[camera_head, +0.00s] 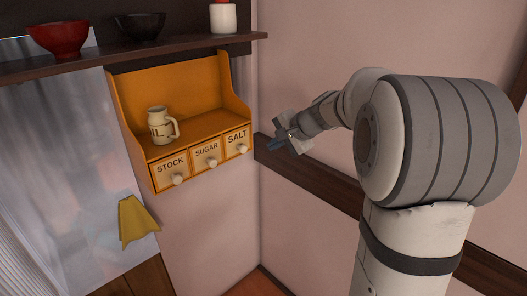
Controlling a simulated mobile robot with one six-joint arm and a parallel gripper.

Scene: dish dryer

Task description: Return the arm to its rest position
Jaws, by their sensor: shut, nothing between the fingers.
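My gripper (278,146) is at the end of my arm, which reaches in from the right side of the picture. It is shut and empty. It is in the air to the right of an orange wall rack (128,105), near the corner of the walls, with a gap in the picture between it and the rack. My arm's thick white and grey links fill much of the right side and hide part of the wall.
The rack has drawers marked stock (171,168), sugar (206,153) and salt (238,140). A cream jug (158,124) stands on it. A dark shelf (190,49) above bears a red bowl (58,38), a black bowl (139,26) and a white container (223,18). A yellow cloth (136,219) hangs below.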

